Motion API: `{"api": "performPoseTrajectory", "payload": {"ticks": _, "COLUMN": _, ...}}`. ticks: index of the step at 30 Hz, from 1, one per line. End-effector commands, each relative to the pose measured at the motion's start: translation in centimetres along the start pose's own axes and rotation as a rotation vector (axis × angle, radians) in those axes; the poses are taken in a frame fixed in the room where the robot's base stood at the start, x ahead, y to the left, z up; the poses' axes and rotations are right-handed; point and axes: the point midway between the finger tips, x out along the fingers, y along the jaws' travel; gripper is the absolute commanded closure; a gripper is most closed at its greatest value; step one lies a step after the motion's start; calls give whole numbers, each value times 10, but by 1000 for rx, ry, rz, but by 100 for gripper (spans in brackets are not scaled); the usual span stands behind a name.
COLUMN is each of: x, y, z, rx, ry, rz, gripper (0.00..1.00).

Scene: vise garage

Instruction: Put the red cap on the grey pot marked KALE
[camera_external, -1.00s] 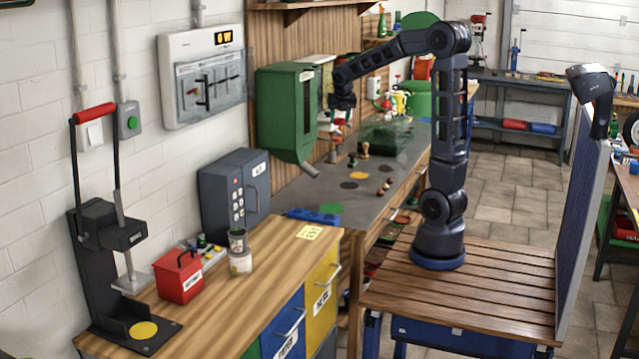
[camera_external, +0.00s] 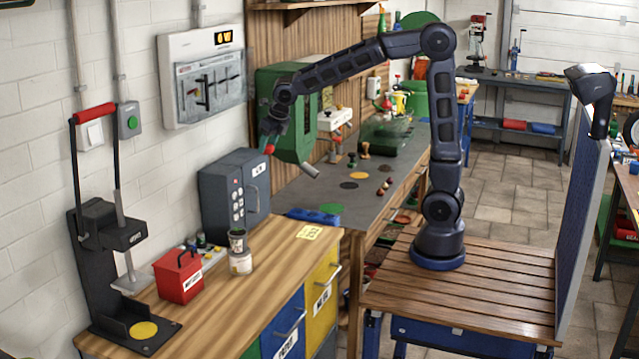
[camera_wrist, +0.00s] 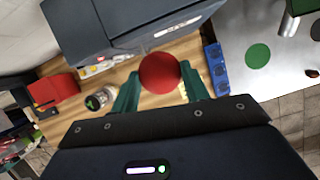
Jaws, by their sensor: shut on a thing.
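The red cap (camera_external: 269,149) is held in my gripper (camera_external: 266,141), in front of the green wall unit and above the dark grey cabinet. In the wrist view the round red cap (camera_wrist: 160,73) sits between the two green fingers, which are shut on it. A small dark grey pot (camera_external: 237,241) stands on the wooden bench, apparently stacked on a pale pot (camera_external: 240,263). The stack also shows at the left in the wrist view, where a pot (camera_wrist: 95,101) looks open at the top. I cannot read any KALE mark. My gripper is above and to the right of the pots, well apart.
A red box (camera_external: 178,277) and a black lever press (camera_external: 110,260) stand left of the pots. The dark grey cabinet (camera_external: 226,199) rises behind them. A yellow note (camera_external: 309,233) lies to the right. The bench front (camera_external: 222,325) is clear.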

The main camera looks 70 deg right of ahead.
Motion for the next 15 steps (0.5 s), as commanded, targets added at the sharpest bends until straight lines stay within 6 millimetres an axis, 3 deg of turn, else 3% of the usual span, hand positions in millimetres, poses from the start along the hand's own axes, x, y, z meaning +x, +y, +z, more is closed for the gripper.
{"api": "performPoseTrajectory", "payload": {"ticks": 1, "x": -3, "y": 24, "z": 0, "rx": -31, "ry": 0, "rz": 13, "gripper": 76}}
{"api": "performPoseTrajectory", "payload": {"ticks": 6, "x": -16, "y": 98, "z": -8, "rx": -118, "ry": -1, "rz": 50, "gripper": 76}}
{"api": "performPoseTrajectory", "payload": {"ticks": 15, "x": -43, "y": 208, "z": -37, "rx": -254, "ry": 0, "rz": 105, "gripper": 76}}
